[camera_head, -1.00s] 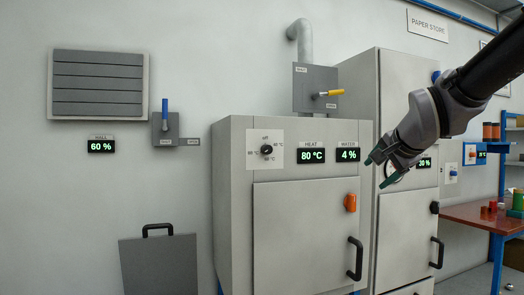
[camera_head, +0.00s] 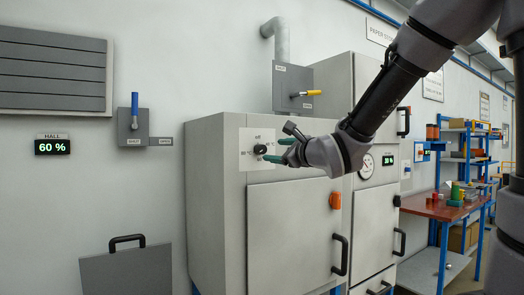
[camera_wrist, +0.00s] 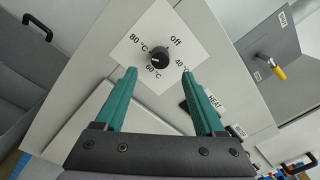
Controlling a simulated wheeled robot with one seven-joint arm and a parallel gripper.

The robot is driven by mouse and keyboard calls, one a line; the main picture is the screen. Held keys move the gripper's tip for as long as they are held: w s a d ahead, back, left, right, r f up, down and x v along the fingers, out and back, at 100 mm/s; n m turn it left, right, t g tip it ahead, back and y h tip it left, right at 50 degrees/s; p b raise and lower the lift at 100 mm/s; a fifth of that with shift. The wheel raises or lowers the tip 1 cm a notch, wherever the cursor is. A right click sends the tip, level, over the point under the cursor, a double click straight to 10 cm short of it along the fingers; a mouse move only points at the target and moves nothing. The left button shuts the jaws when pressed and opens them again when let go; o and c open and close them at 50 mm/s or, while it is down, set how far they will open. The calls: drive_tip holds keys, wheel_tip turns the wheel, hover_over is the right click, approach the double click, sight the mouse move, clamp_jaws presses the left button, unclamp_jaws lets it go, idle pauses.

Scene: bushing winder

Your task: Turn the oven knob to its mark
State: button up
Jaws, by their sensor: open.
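The black oven knob (camera_head: 260,149) sits on a white dial plate (camera_head: 247,161) at the top left of the grey oven's front (camera_head: 285,235). In the wrist view the knob (camera_wrist: 160,57) is ringed by the marks off, 40 °C, 60 °C and 80 °C; its pointer is too small to read surely. My gripper (camera_head: 276,150) is open, its green fingertips just in front of the knob. In the wrist view the gripper (camera_wrist: 158,75) has one fingertip on each side, with the knob slightly beyond and centred; contact cannot be told. My gripper hides the heat display in the head view.
A yellow-handled lever box (camera_head: 293,88) stands above. A second cabinet with a gauge (camera_head: 366,166) is on the right. A blue lever (camera_head: 134,108) is on the wall.

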sight(263, 149)
drive_tip(key=x, duration=0.8)
drive_tip(key=shift+c, duration=0.3)
clamp_jaws()
